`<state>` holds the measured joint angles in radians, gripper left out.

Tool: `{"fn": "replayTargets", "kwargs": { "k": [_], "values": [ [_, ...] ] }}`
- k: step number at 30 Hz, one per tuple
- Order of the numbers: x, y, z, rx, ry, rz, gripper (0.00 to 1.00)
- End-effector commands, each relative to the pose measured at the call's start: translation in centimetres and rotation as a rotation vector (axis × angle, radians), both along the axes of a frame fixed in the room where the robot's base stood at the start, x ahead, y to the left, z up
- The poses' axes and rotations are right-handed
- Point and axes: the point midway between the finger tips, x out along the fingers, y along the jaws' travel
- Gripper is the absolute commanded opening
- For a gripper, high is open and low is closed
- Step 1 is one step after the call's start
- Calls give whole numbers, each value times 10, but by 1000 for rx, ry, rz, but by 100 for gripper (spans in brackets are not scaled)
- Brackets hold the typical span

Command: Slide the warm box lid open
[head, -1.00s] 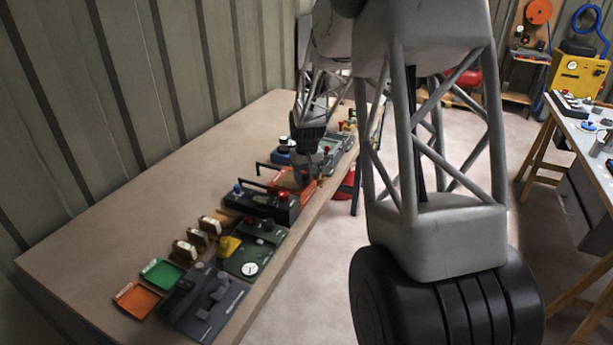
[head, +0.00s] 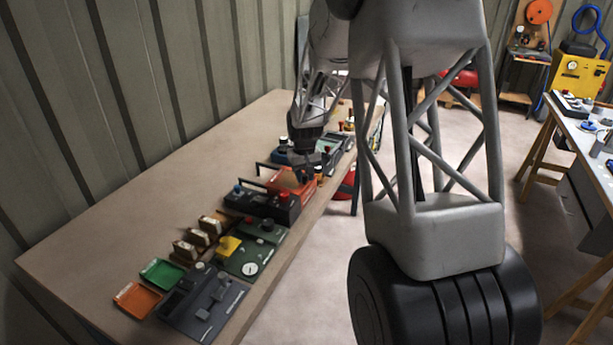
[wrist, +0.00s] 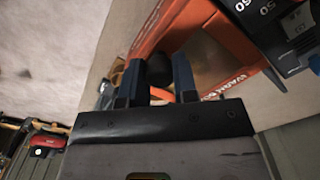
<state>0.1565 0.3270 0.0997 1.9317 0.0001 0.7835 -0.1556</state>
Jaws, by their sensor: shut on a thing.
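The orange warm box (head: 279,184) sits on the long bench in the head view, partly hidden by my gripper (head: 312,168). In the wrist view, the warm box (wrist: 236,84) shows its orange rim with white lettering and a brownish inner area. My gripper (wrist: 157,72) has its two blue-grey fingers on either side of a dark rounded knob (wrist: 160,69), at the box's left part. It is shut on this knob, which looks like the lid's handle. The lid's edges are hard to make out, so I cannot tell how far it is open.
A dark unit (head: 262,204) with a red knob stands in front of the box on the bench (head: 150,215). A dark and blue device (wrist: 290,35) is close beside the box in the wrist view. The bench's left side is bare.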

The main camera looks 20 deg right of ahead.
Motion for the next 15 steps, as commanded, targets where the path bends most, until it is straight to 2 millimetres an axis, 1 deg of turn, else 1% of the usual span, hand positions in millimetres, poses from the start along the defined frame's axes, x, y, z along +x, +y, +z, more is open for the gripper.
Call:
{"fn": "replayTargets", "kwargs": {
  "k": [5,12,15],
  "values": [
    [22,22,0,0,-1,4,0],
    [60,60,0,0,-1,4,0],
    [70,70,0,0,-1,2,0]
  ]
}}
